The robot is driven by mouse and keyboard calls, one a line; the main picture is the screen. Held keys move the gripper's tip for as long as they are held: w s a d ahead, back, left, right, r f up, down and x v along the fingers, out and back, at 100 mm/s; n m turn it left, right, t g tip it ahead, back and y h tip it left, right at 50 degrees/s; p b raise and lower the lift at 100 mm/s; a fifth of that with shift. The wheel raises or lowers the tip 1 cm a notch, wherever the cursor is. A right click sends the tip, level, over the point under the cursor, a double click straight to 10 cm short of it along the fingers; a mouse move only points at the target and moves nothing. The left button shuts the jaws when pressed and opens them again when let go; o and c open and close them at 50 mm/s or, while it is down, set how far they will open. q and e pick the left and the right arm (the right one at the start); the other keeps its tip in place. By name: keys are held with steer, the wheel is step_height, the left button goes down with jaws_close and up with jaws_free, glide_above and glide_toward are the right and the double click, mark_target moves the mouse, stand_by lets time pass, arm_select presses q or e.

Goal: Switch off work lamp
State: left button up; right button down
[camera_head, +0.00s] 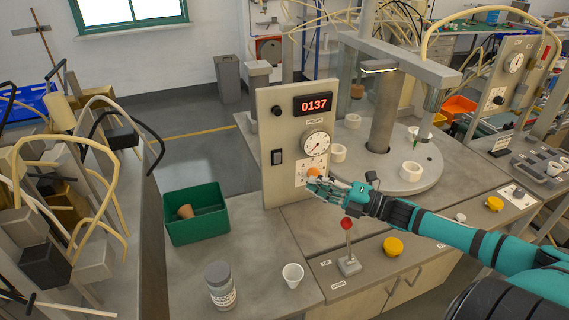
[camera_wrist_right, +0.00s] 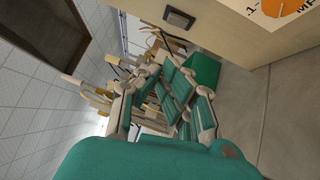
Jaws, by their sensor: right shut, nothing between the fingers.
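A beige upright panel (camera_head: 290,120) stands on the bench. It carries a dark rocker switch (camera_head: 277,157), a red display reading 0137, a round gauge (camera_head: 316,144) and an orange knob (camera_head: 314,172). The switch also shows in the right wrist view (camera_wrist_right: 179,18), and the knob is partly cut off there (camera_wrist_right: 285,5). My right gripper (camera_head: 314,185) is shut and empty, just in front of the panel near the knob; I cannot tell if it touches. A pale, bright strip lamp (camera_head: 379,66) sits under the grey overhead beam. My left gripper is not in view.
A white cup (camera_head: 292,275), a grey jar (camera_head: 220,285) and a green bin (camera_head: 197,213) are to the left. A round turntable (camera_head: 400,175) with white rings is behind.

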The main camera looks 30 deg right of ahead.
mark_target(277, 158)
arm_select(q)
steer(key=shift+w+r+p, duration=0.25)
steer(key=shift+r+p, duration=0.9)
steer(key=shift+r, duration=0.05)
arm_select(e)
steer(key=w+a+r, duration=0.1)
steer(key=w+a, duration=0.2)
steer(key=w, duration=0.7)
steer(key=shift+r, duration=0.15)
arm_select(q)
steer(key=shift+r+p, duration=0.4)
arm_select(e)
steer(key=shift+w+r+m, duration=0.2)
steer(key=shift+w+m, duration=0.1)
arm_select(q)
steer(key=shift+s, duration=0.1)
